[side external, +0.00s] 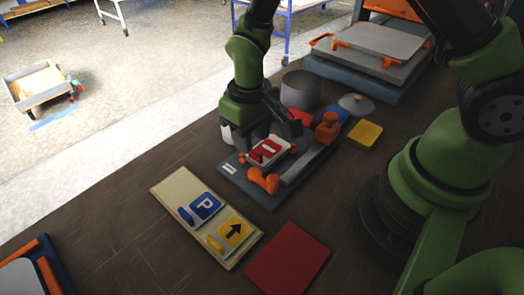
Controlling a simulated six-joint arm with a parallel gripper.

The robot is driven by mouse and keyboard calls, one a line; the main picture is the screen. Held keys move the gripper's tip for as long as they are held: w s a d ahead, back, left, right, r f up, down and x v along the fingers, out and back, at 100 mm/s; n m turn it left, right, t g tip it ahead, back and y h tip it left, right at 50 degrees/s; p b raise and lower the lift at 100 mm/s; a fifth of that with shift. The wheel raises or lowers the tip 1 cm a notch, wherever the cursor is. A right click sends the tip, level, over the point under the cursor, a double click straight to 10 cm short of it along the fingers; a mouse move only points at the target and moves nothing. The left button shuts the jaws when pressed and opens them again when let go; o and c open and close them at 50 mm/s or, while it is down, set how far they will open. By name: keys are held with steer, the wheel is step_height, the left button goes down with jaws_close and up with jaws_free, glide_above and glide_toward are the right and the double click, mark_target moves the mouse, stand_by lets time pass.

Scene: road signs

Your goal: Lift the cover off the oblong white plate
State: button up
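A small oblong white plate (255,162) lies on the blue-grey fixture board (270,196); only its pale edge shows clearly. A red piece with white marks (269,150) lies on top of it, and I cannot tell whether this is the cover. My gripper (262,138) is low over the back left of the fixture, close behind the red piece. Its fingers are dark and partly hidden, so I cannot tell whether they are open, or whether they touch the red piece.
Orange clamps (264,181) (327,127) stand on the fixture. A grey cylinder (300,91), a round grey lid (356,104) and a yellow block (365,135) are behind it. In front are a wooden board (182,205) with blue and yellow signs and a red sheet (288,260).

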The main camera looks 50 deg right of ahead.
step_height(320, 180, down, 3)
steer(key=shift+d+f, duration=0.15)
steer(key=shift+f, duration=0.05)
steer(key=shift+c, duration=0.2)
jaws_close()
steer(key=shift+r, duration=0.1)
step_height(320, 180, up, 13)
steer(key=shift+r, duration=0.2)
stand_by(0.8)
